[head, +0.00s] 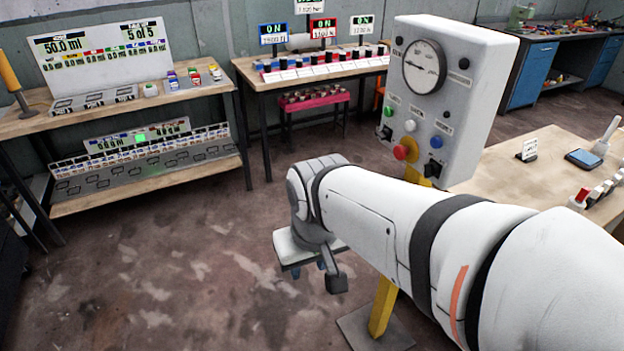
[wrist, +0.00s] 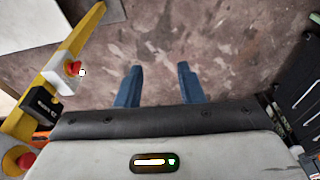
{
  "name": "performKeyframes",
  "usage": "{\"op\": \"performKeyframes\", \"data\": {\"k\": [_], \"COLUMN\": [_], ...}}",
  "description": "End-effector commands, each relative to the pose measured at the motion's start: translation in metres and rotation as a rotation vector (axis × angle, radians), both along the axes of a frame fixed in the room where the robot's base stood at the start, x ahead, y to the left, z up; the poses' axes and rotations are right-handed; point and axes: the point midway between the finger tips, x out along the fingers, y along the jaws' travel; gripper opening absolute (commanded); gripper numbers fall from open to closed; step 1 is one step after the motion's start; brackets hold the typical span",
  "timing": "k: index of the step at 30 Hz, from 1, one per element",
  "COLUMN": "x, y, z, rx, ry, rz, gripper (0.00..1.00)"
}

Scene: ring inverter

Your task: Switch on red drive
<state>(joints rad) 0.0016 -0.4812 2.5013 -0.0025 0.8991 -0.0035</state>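I cannot tell which unit belongs to the red display. My gripper (wrist: 158,74) points down over bare floor in the wrist view, its two blue fingers apart with nothing between them. It also shows in the head view (head: 310,268), partly hidden by my wrist, well short of that table.
A grey control box (head: 455,95) with a gauge, coloured buttons and a red stop button (head: 400,152) stands on a yellow post (head: 382,307) close to my arm. A shelf (head: 150,185) with displays is left. A wooden workbench (head: 480,178) is right.

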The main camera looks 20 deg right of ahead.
Motion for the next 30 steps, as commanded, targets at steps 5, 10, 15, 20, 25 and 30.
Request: {"op": "performKeyframes", "data": {"k": [5,10,15,20,25,30], "x": [0.002,0.011,0.024,0.043,0.072,0.107], "y": [-0.006,-0.017,-0.061,-0.103,-0.142,-0.173], "z": [-0.007,-0.035,-0.069,-0.097,-0.129,-0.168], "rx": [-0.032,-0.177,-0.381,-0.562,-0.748,-0.927], "ry": [0.04,0.212,0.471,0.712,0.955,1.177], "rz": [0.021,0.111,0.278,0.448,0.645,0.855], "gripper": [0.35,0.35,0.35,0.35,0.35,0.35]}}
